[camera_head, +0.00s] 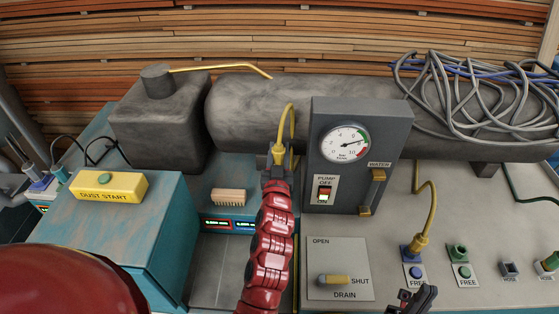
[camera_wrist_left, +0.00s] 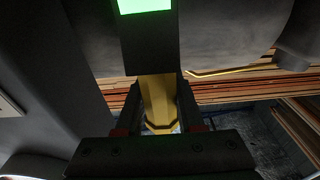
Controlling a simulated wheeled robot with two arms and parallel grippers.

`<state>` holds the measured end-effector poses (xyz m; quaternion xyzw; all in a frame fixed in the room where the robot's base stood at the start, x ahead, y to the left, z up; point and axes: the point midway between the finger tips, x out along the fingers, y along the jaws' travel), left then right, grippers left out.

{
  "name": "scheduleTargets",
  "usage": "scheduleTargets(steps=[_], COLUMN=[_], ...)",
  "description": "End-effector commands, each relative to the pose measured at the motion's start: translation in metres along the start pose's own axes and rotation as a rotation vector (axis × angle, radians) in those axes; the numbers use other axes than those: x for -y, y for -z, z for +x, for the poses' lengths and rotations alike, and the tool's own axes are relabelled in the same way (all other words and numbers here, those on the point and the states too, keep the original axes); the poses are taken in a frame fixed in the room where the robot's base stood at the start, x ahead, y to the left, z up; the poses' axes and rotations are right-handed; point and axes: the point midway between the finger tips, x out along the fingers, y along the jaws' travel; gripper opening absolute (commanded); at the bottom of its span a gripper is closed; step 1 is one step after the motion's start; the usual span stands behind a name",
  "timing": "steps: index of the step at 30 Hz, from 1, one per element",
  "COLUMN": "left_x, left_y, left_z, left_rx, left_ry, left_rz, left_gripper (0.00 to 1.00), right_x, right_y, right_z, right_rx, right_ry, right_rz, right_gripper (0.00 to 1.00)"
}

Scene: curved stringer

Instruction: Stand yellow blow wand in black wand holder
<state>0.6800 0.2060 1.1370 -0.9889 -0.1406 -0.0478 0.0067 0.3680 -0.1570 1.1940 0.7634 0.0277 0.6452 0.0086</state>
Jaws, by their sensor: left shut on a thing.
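My left gripper (camera_head: 276,160) is shut on a yellow tapered piece (camera_head: 280,136), which also shows between the fingers in the left wrist view (camera_wrist_left: 158,98). A thin yellow hose loops over from its top and hangs down beside my arm. I cannot tell whether this piece is the blow wand. A thin bent yellow rod (camera_head: 220,67) reaches right from a dark cylinder (camera_head: 157,82) at the back left. A small dark socket (camera_head: 510,269) stands at the right; I cannot make out whether it is the wand holder. My right gripper (camera_head: 416,299) looks open and empty at the bottom edge.
A grey pump box (camera_head: 345,110) stands just right of my left gripper, before a long grey tank (camera_head: 260,115). A blue socket (camera_head: 412,253) holds another yellow plug. A green socket (camera_head: 458,253) stands beside it. Tangled hoses (camera_head: 480,95) lie at the back right.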

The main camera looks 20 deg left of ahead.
Motion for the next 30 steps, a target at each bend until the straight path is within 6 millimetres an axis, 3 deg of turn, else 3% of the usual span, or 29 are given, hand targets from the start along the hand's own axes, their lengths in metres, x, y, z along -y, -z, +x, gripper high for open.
scheduleTargets(steps=[6,20,21,25,30], left_x=[0.001,-0.001,-0.001,-0.001,-0.001], left_y=[-0.032,-0.039,-0.038,-0.037,-0.037], left_z=[-0.003,-0.004,-0.004,-0.004,-0.004], left_rx=[0.005,-0.001,-0.001,0.0,0.0], left_ry=[0.002,-0.003,-0.003,-0.003,-0.003], left_rz=[-0.001,0.0,0.0,0.0,0.0], left_gripper=[0.0,0.0,0.42,0.66,0.67], right_x=[0.0,0.0,0.0,0.0,0.0], right_y=[0.0,-0.001,0.0,0.0,0.0], right_z=[0.001,-0.004,-0.003,-0.002,-0.002], right_rx=[0.0,0.0,0.0,0.0,0.0], right_ry=[0.0,0.0,0.0,0.0,0.0], right_rz=[0.0,0.0,0.0,0.0,0.0], right_gripper=[0.0,0.0,0.0,0.0,0.0])
